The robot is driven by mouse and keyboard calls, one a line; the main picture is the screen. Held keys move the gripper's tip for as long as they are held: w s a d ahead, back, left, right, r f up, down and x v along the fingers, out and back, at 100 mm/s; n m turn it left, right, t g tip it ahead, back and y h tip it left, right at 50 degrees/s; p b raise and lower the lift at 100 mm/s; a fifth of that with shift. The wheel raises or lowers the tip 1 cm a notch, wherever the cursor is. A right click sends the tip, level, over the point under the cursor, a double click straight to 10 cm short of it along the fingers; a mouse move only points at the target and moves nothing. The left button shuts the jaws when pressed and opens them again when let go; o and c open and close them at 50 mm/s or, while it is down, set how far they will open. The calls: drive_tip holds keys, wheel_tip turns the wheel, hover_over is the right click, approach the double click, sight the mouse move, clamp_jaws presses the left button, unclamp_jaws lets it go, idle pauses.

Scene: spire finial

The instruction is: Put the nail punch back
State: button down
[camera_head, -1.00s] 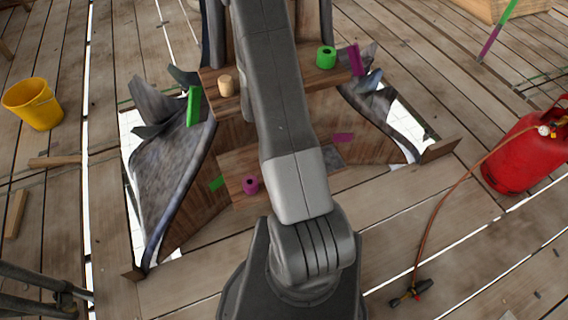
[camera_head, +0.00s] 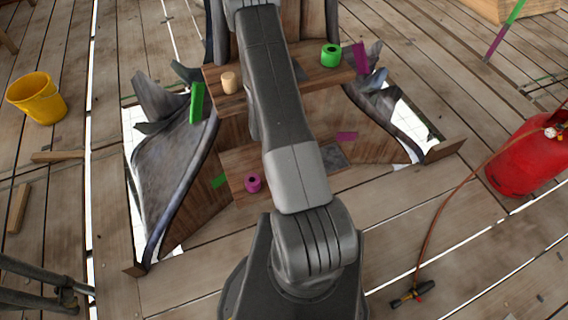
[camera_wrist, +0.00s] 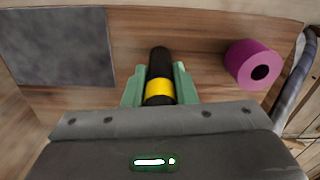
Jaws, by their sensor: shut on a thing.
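The nail punch, a black cylinder with a yellow band (camera_wrist: 159,90), shows in the wrist view between the green fingers of my gripper (camera_wrist: 157,82). The gripper is shut on it. The punch points away from the wrist, over a brown wooden board (camera_wrist: 205,38). I cannot tell whether its far end touches the board. A magenta ring (camera_wrist: 252,65) is to its right and a dark grey square plate (camera_wrist: 55,47) to its left. In the head view my arm hides the gripper and punch; the magenta ring (camera_head: 253,182) sits on the lower wooden shelf (camera_head: 238,160).
The upper shelf (camera_head: 308,88) holds a green ring (camera_head: 331,55) and a pale wooden peg (camera_head: 229,83). Curved grey metal sheets (camera_head: 172,165) flank the shelves. A red gas cylinder (camera_head: 520,160) with a hose stands right, a yellow bucket (camera_head: 38,98) left.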

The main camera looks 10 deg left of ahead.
drive_tip(key=shift+f, duration=0.15)
drive_tip(key=shift+f, duration=0.15)
drive_tip(key=c, duration=1.2)
unclamp_jaws()
wheel_tip(320, 180, up, 12)
drive_tip(key=shift+r, duration=0.2)
drive_tip(key=shift+f, duration=0.15)
wheel_tip(320, 180, down, 12)
drive_tip(key=shift+f, duration=0.1)
